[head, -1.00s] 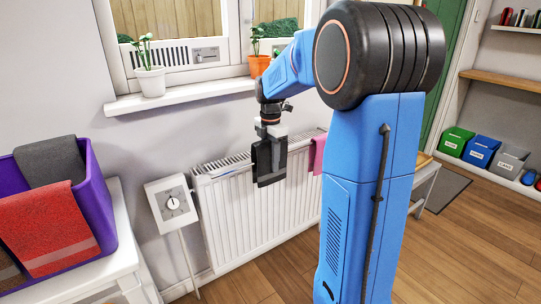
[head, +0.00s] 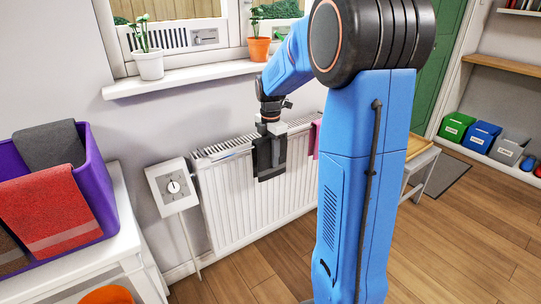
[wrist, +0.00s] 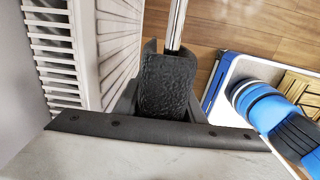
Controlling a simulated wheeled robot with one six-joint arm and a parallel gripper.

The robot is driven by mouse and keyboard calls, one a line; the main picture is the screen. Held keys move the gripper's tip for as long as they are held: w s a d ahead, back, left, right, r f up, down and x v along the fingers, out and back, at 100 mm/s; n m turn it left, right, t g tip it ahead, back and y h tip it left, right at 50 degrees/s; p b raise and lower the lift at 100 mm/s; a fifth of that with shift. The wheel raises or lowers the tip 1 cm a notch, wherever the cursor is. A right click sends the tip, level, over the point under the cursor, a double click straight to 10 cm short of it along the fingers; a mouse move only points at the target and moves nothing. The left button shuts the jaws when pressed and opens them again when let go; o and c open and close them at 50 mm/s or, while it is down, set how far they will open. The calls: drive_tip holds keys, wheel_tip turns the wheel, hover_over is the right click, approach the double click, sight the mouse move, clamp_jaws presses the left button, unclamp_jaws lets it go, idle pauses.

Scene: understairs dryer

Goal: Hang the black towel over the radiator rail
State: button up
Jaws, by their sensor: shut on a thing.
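My gripper (head: 270,150) is at the front of the white radiator (head: 240,203), just below its top edge. It is shut on the black towel (wrist: 167,85), whose textured fold shows between the dark fingers in the wrist view. In the head view, the black towel (head: 271,177) hangs low against the radiator's front, partly hidden by the gripper. The metal radiator rail (wrist: 177,25) runs up to the towel in the wrist view and passes out of sight beneath it. I cannot tell whether the towel touches the rail.
A pink cloth (head: 316,138) hangs at the radiator's right. A white dial box (head: 172,187) stands at its left. The windowsill (head: 185,78) with two potted plants is above. A purple bin (head: 96,190) of towels sits on a white table at left. Wooden floor lies open in front.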

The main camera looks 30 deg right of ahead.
drive_tip(key=o, duration=1.1)
drive_tip(key=shift+o, duration=0.2)
drive_tip(key=shift+r, duration=0.1)
wheel_tip(320, 180, up, 17)
drive_tip(key=shift+r, duration=0.1)
drive_tip(key=s+a+f+m+t, duration=0.1)
drive_tip(key=s+a+f+m, duration=0.3)
drive_tip(key=s, duration=0.6)
drive_tip(key=s+a+f+m+t, duration=0.2)
drive_tip(key=s+a+f+m, duration=0.2)
drive_tip(key=s+a+m, duration=0.2)
drive_tip(key=s+a+f+m+t, duration=0.1)
drive_tip(key=s+a+f+m, duration=0.3)
drive_tip(key=s, duration=1)
drive_tip(key=a+m, duration=0.2)
drive_tip(key=m, duration=0.2)
drive_tip(key=shift+f+t, duration=0.15)
drive_tip(key=shift+t, duration=0.25)
drive_tip(key=shift+s, duration=0.1)
